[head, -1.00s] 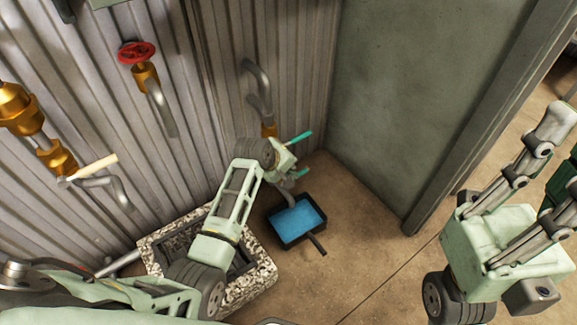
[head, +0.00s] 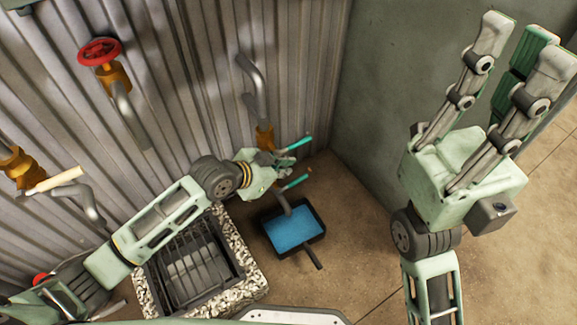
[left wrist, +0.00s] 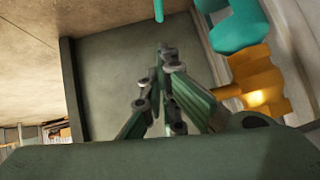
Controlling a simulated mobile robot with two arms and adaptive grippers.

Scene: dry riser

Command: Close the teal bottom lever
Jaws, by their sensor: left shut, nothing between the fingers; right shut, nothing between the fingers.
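Two teal levers sit on the brass valve (head: 264,138) near the wall corner. The upper teal lever (head: 301,143) and the bottom teal lever (head: 297,181) both slant up to the right in the head view. My left gripper (head: 288,161) is shut and empty, between the two levers; contact cannot be told. In the left wrist view its fingers (left wrist: 166,58) show, with a teal lever part (left wrist: 238,30) and brass fitting (left wrist: 262,82) at the right. The valve's lower part is partly hidden by my gripper. My right gripper (head: 522,48) is shut and empty, raised at the right.
A black tray with blue water (head: 312,262) stands on the floor below the levers. A stone-edged drain (head: 250,288) is left of it. A red handwheel (head: 99,51) and a cream-handled valve (head: 54,180) are on the corrugated wall. A grey-green panel (head: 375,120) stands right.

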